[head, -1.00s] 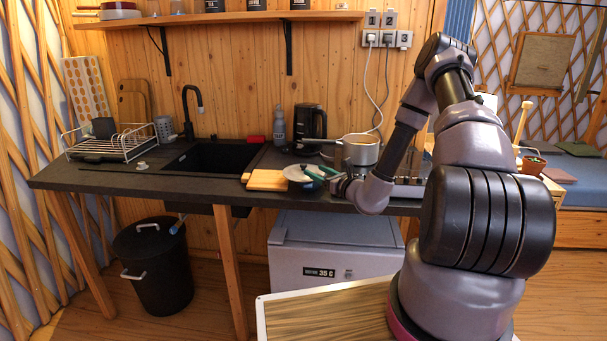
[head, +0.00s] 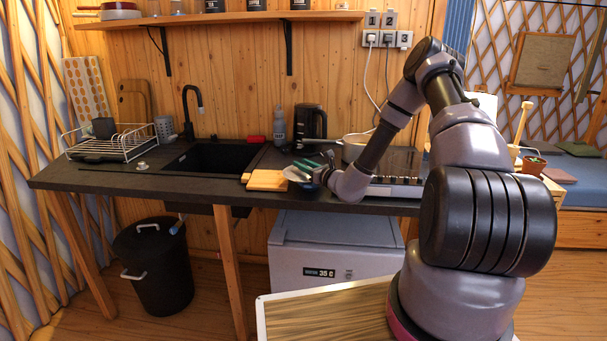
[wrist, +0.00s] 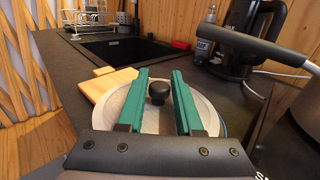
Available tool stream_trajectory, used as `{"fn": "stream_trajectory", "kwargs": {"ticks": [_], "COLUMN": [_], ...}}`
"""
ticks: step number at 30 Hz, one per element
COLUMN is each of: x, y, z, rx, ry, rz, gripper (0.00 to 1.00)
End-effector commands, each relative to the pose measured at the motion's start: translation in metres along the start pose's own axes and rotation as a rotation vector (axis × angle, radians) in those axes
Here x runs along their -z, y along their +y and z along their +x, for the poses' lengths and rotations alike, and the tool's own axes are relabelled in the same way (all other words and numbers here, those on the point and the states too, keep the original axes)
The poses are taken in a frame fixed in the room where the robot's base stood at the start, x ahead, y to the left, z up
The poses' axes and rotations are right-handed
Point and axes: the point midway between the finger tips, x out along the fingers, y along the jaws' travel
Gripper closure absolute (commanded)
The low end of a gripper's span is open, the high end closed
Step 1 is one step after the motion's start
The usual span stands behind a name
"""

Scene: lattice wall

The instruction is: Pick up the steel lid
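The steel lid (wrist: 152,118) is a pale round disc with a black knob (wrist: 159,92), in the middle of the wrist view. In the head view the lid (head: 294,174) shows at the counter's front edge, partly hidden by my gripper. A dark blue rim shows at its right side; it looks like a bowl under the lid, but most of it is hidden. My gripper (wrist: 160,72) has two green fingers, apart, one on each side of the knob with a visible gap to it. In the head view my gripper (head: 308,163) reaches over the lid from the right.
A wooden board (wrist: 106,84) lies left of the lid. A black kettle (head: 309,122) and a grey bottle (head: 279,127) stand behind. A pot (head: 354,147) sits on the hob (head: 400,180) at right, its handle crossing the wrist view. The sink (head: 215,156) is farther left.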

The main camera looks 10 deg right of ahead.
Motion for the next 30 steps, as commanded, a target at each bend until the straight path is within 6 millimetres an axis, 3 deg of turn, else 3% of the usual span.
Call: {"fn": "stream_trajectory", "kwargs": {"ticks": [1,2,17,22,30], "x": [0.000,0.000,-0.010,-0.036,-0.098], "y": [0.000,0.000,0.000,0.000,0.000], "z": [0.000,0.000,0.000,0.000,0.000], "rx": [0.000,0.000,0.000,0.000,-0.001], "ry": [0.000,0.000,-0.001,-0.004,-0.003], "rz": [0.000,0.000,-0.002,-0.005,-0.005], "gripper": [0.88,1.00,1.00,1.00,1.00]}}
